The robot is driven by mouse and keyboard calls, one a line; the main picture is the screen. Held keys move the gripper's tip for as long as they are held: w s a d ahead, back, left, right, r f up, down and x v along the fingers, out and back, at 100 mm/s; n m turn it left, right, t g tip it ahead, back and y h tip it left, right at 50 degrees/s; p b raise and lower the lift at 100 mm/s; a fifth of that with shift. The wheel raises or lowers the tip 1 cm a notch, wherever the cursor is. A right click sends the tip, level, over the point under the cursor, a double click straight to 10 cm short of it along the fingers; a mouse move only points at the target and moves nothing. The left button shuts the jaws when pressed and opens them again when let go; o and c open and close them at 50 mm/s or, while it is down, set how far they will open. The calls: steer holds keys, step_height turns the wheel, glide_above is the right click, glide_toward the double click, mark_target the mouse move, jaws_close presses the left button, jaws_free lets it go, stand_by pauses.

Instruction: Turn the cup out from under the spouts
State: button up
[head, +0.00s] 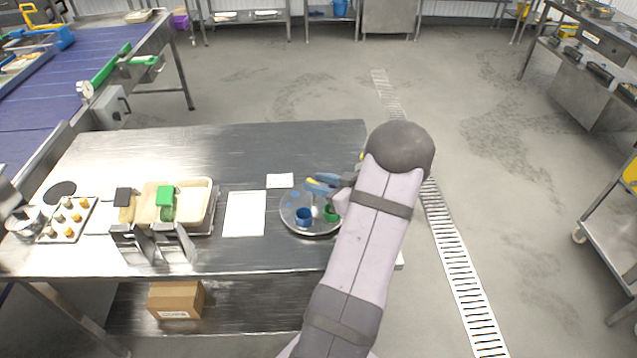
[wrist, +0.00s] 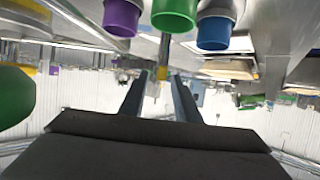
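A round metal turntable (head: 296,229) sits near the right end of the steel table. A blue cup (head: 303,217) stands on its front part, with a green cup (head: 331,214) to its right. In the wrist view, a purple cup (wrist: 122,17), the green cup (wrist: 174,14) and the blue cup (wrist: 214,32) line the top edge. My gripper (wrist: 160,80) is open, its two dark fingers apart. A thin post with a yellow part shows between or just beyond the fingertips; I cannot tell which. In the head view my arm hides most of the gripper and the turntable's right side.
A white sheet (head: 244,214) and a small white card (head: 280,181) lie left of the turntable. Farther left are a cream tray (head: 201,204), two metal holders (head: 152,246) and a tray of small pieces (head: 68,219). The table's back middle is clear.

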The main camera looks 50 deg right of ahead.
steer(key=shift+s, duration=0.1)
steer(key=shift+b+v, duration=0.9)
steer(key=shift+v, duration=2.7)
jaws_close()
steer(key=shift+g+h, duration=0.8)
steer(key=shift+h, duration=0.1)
steer(key=w, duration=0.6)
steer(key=shift+w+a+r, duration=0.2)
steer(key=shift+a, duration=0.05)
steer(key=w+a+f+m+g+h, duration=0.1)
steer(key=w+m+g, duration=0.1)
steer(key=w+g, duration=0.1)
steer(key=w+a+f+m+g+h+b, duration=0.1)
steer(key=w+a+m+g, duration=0.1)
steer(key=w+g, duration=0.1)
steer(key=w+a+f+m+g+h+b, duration=0.1)
steer(key=w+a+f+m+g, duration=0.1)
steer(key=w+m+g, duration=0.1)
steer(key=shift+w+a+h, duration=0.1)
steer(key=shift+w+h, duration=0.3)
steer(key=shift+w, duration=0.3)
steer(key=a+r+m+g+b, duration=0.1)
steer(key=a+m+g+b, duration=0.1)
steer(key=a+m+g, duration=0.4)
steer(key=w+a+m, duration=0.1)
steer(key=a, duration=0.4)
steer(key=shift+a+r+m+g, duration=0.25)
steer(key=shift+r+m+g, duration=0.1)
steer(key=shift+m+g, duration=0.05)
